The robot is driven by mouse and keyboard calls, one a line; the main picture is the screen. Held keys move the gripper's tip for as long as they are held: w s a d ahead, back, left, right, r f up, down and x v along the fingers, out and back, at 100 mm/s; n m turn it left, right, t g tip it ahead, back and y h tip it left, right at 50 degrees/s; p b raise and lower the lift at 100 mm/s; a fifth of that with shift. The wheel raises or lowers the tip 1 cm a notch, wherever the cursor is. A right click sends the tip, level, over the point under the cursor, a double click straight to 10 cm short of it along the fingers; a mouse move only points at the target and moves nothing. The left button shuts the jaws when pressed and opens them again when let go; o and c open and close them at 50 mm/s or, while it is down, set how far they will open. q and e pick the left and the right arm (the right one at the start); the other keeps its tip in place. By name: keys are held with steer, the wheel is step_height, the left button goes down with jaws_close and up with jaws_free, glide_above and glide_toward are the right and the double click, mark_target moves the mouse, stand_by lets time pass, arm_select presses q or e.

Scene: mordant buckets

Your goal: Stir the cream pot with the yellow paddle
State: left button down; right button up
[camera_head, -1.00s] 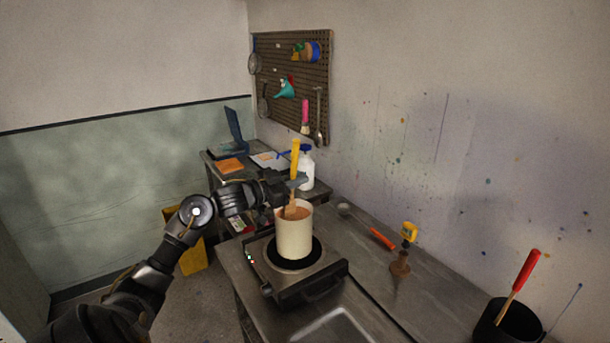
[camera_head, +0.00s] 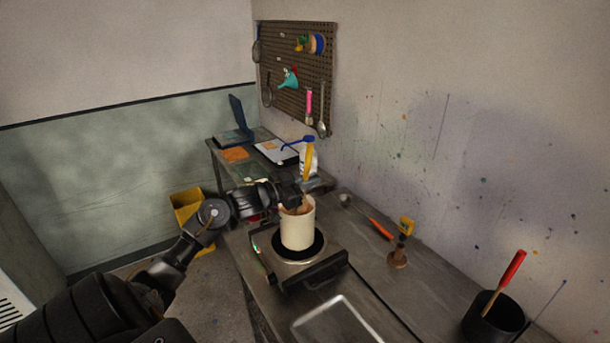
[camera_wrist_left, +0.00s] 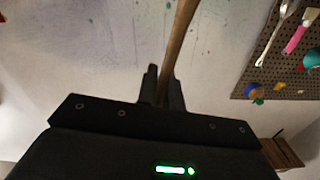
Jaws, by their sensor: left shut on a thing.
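The cream pot (camera_head: 298,229) stands upright on the hot plate, with orange-brown contents at its mouth. The yellow paddle (camera_head: 309,157) stands over the pot, its yellow handle up and slightly tilted. Its lower end goes down into the pot mouth, and the tip is hidden. My left gripper (camera_head: 309,185) is shut on the paddle just above the pot's rim. In the left wrist view, the paddle's wooden shaft (camera_wrist_left: 178,42) runs between the fingers. My right gripper is not in view.
The hot plate (camera_head: 322,268) sits on the workbench. A metal tray (camera_head: 334,324) lies in front. A white bottle (camera_head: 311,160) stands behind the paddle.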

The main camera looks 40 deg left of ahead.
arm_select(q)
steer(key=shift+w+a+f, duration=0.1)
steer(key=shift+a, duration=0.75)
steer(key=shift+d, duration=0.15)
steer(key=shift+r, duration=0.2)
